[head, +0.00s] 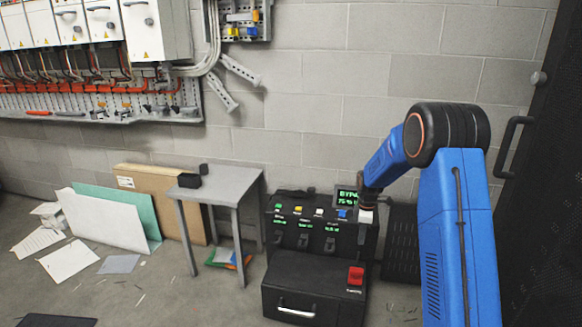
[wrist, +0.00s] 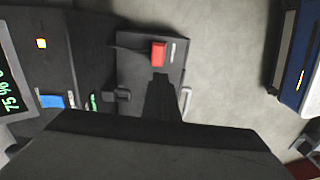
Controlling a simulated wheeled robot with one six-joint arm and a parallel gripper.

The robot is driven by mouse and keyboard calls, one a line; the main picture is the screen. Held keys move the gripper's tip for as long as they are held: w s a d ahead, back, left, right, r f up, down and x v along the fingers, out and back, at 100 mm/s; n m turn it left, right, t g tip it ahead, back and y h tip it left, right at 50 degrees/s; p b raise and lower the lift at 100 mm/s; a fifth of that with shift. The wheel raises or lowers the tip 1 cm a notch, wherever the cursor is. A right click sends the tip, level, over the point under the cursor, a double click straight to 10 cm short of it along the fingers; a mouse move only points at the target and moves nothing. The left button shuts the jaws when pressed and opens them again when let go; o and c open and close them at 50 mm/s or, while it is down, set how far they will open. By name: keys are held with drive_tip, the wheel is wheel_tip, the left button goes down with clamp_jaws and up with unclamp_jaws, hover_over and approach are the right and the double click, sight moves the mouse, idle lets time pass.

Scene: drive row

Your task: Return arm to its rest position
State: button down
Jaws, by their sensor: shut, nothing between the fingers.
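My blue arm reaches from the right side of the head view toward a black control console. My gripper (wrist: 160,82) shows in the wrist view as dark fingers shut together with nothing between them. In the head view the wrist end is over the right part of the console (head: 290,245), and the fingertips are hard to make out there. The console carries a red switch (head: 356,275), several coloured buttons and a small green-lettered display (head: 347,197). In the wrist view the red switch (wrist: 158,54) lies just beyond the fingertips; whether they touch it I cannot tell.
A small grey table (head: 232,186) with a black object stands left of the console. Boards and papers (head: 110,222) lean and lie further left. A dark door with a handle (head: 514,145) is at the right. Some floor in front is clear.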

drive_tip(key=s+a+r+m+t, duration=0.1)
drive_tip(key=s+a+r+m, duration=0.15)
drive_tip(key=s+r, duration=0.85)
drive_tip(key=s+a+r+m+t, duration=0.15)
drive_tip(key=s+r+m, duration=0.25)
drive_tip(key=s+r, duration=0.8)
drive_tip(key=s+a+r+m+t, duration=0.1)
drive_tip(key=s+m, duration=0.6)
drive_tip(key=s, duration=1.9)
drive_tip(key=shift+s+a+t, duration=0.3)
drive_tip(key=shift+a+t, duration=0.25)
drive_tip(key=shift+a, duration=0.6)
drive_tip(key=shift+r+m, duration=0.1)
drive_tip(key=shift+m, duration=0.15)
